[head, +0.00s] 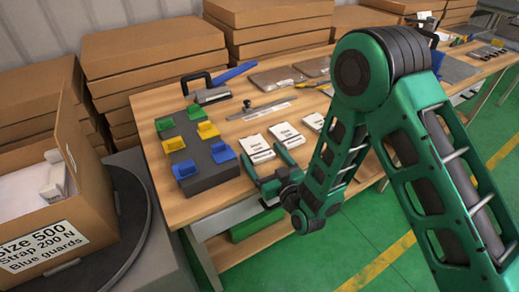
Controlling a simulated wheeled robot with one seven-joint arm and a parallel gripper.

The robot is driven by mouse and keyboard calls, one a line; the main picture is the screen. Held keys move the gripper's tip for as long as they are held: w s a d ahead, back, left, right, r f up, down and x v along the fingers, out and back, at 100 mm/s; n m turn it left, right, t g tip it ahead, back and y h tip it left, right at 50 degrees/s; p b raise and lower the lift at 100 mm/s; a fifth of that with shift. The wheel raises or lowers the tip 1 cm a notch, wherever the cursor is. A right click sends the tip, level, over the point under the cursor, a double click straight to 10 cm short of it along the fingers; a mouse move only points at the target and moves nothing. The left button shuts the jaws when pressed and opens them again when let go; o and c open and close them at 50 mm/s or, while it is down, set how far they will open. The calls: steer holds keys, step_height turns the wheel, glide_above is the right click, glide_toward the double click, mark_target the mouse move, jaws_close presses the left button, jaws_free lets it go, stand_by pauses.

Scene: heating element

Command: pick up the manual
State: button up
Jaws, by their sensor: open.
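Several white booklets with dark lower edges and small print, likely the manuals, lie flat in a row on the wooden table. The front-left manual (257,149) is nearest my gripper (266,163). A second manual (287,135) and a third manual (314,121) lie to its right, the third partly behind my arm. My green gripper is open and empty at the table's front edge. Its two fingers point toward the front-left manual, close to its near edge. I cannot tell whether they touch it or how high they are.
A dark block (207,168) with green, yellow and blue pieces stands left of the manuals. A metal ruler-like tool (262,108) lies behind them. An open cardboard box (40,210) stands at left on a round dark platform (130,215). Stacked boxes (155,60) line the back.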

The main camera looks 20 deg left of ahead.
steer(key=c, duration=1.2)
steer(key=shift+r, duration=0.1)
